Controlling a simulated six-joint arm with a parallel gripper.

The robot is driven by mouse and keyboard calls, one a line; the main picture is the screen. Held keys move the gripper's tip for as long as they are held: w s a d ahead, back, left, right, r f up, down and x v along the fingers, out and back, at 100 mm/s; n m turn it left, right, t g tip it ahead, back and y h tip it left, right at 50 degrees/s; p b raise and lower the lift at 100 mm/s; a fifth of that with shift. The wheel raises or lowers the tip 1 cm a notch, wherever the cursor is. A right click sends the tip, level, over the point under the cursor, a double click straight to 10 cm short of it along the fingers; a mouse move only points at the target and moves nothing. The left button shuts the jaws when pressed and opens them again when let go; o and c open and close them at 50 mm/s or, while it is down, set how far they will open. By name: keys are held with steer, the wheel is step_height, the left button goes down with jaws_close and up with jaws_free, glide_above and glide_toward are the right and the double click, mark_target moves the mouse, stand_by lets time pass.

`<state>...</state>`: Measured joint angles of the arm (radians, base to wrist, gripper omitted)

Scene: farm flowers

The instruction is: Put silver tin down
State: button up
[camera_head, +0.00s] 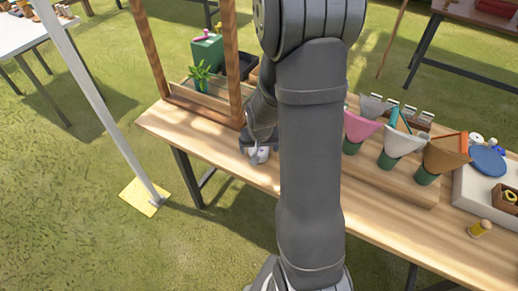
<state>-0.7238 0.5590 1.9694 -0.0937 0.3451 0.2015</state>
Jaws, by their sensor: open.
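My gripper (258,151) is low over the wooden table (215,137), near its front edge and left of my arm. It points down and is open. A small silvery shape (262,156) shows at the fingertips, probably the silver tin. It is too small and too covered by the gripper to tell tin from fingers clearly, or whether it touches the tabletop.
A wooden frame (153,47) stands at the table's left, with a potted plant (201,75) and a green box (208,52) behind. A white tray (470,200) holds a blue disc (487,161).

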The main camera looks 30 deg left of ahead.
steer(key=v, duration=1)
steer(key=shift+r, duration=0.4)
steer(key=shift+s+f, duration=0.1)
steer(key=x, duration=1.2)
steer(key=shift+f, duration=0.1)
steer(key=shift+r, duration=0.2)
